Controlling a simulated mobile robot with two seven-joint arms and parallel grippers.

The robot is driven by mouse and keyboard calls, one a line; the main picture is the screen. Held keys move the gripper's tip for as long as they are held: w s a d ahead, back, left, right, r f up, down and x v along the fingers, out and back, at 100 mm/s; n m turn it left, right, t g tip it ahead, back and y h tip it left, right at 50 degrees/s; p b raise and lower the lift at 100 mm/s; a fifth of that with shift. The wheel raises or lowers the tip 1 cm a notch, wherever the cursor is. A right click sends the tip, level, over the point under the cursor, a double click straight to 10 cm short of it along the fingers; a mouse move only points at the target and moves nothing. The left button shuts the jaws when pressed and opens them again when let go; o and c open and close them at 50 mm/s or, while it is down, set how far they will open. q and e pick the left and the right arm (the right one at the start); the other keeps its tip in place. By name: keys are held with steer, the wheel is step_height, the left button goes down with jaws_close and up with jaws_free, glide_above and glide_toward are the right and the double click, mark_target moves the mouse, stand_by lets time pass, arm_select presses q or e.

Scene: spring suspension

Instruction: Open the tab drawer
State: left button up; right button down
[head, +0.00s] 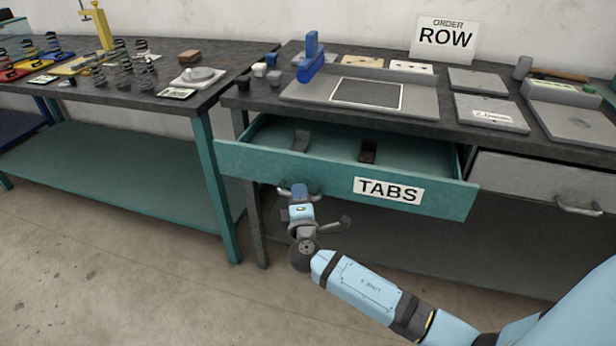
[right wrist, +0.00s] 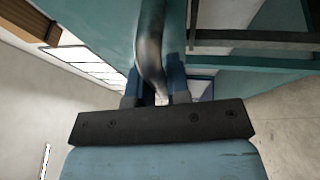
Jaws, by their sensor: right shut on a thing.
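The teal tab drawer (head: 330,183), labelled TABS, stands pulled out from under the right bench. Inside it are a grey tab (head: 301,140) and a dark brown tab (head: 368,151). My right gripper (head: 299,190) is at the left part of the drawer front, shut on the drawer handle. In the right wrist view the metal handle (right wrist: 151,50) runs between the two blue fingers of the right gripper (right wrist: 157,98). My left gripper is not in view.
A grey drawer (head: 545,180) with its own handle is closed at the right. The bench top (head: 440,125) above holds a framed plate, trays and a blue upright part (head: 311,58). A second bench (head: 110,95) with springs stands at the left. The floor (head: 150,270) in front is clear.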

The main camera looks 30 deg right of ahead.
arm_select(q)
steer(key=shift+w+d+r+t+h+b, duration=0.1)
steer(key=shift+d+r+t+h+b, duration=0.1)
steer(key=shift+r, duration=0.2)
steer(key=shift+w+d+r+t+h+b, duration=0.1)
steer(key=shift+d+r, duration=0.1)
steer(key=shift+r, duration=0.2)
arm_select(e)
steer(key=s+a, duration=0.6)
steer(key=a, duration=0.1)
steer(key=shift+s+a, duration=0.3)
steer(key=shift+a, duration=0.1)
steer(key=c, duration=1.1)
jaws_free()
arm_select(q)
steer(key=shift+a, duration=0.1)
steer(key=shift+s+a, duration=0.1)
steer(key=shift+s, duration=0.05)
